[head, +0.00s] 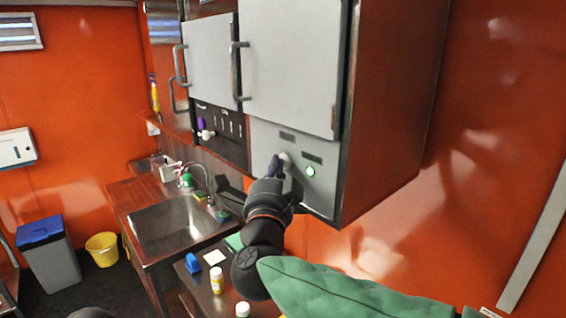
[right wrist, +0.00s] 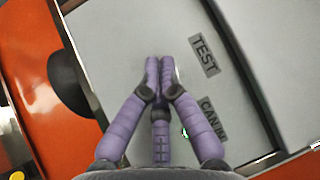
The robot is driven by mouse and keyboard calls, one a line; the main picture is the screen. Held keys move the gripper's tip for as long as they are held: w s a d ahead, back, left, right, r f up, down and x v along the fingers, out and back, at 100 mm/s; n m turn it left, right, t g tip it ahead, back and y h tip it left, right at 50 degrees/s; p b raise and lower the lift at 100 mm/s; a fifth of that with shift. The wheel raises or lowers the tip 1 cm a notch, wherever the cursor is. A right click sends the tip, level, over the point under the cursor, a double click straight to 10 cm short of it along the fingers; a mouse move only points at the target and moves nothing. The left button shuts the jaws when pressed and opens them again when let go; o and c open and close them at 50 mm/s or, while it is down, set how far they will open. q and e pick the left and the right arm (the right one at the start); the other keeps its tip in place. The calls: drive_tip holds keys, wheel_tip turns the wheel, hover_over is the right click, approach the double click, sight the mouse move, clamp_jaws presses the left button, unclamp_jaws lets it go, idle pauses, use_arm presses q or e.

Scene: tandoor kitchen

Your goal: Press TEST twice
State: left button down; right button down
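The grey panel (head: 267,141) is under the right-hand wall cabinet. It carries a TEST label (right wrist: 204,56) and a second label (right wrist: 212,118), of which I read only "CAN". A pale round button (head: 286,157) sits below the upper label in the head view, partly behind my fingers. A green-lit button (head: 310,171) sits below the lower label. My right gripper (right wrist: 158,66) has its purple fingertips together, with nothing between them. The tips are at the panel beside the TEST label, over the pale button's edge; I cannot tell if they touch it. My left gripper is out of view.
A black panel (head: 220,132) with knobs is left of the grey panel. Cabinet handles (head: 237,72) stick out above. Below are a steel sink (head: 175,224) with a tap, and a counter with a blue item (head: 193,263) and a yellow bottle (head: 216,281).

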drive_tip(key=shift+w+d, duration=0.1)
drive_tip(key=shift+d, duration=0.05)
idle(0.4)
drive_tip(key=shift+s+a, duration=0.5)
drive_tip(key=shift+a, duration=0.15)
drive_tip(key=shift+s+a, duration=0.75)
drive_tip(key=shift+a, duration=0.3)
drive_tip(key=shift+s+a, duration=0.7)
drive_tip(key=shift+a, duration=0.3)
idle(0.8)
drive_tip(key=s+a+n+p, duration=0.1)
drive_tip(key=n+p, duration=0.1)
drive_tip(key=p, duration=0.1)
drive_tip(key=s+a+n+p, duration=0.1)
drive_tip(key=a+n+p, duration=0.1)
drive_tip(key=p, duration=0.2)
drive_tip(key=shift+s+a+f+n, duration=0.1)
drive_tip(key=shift+f+n, duration=0.05)
drive_tip(key=shift+n, duration=0.15)
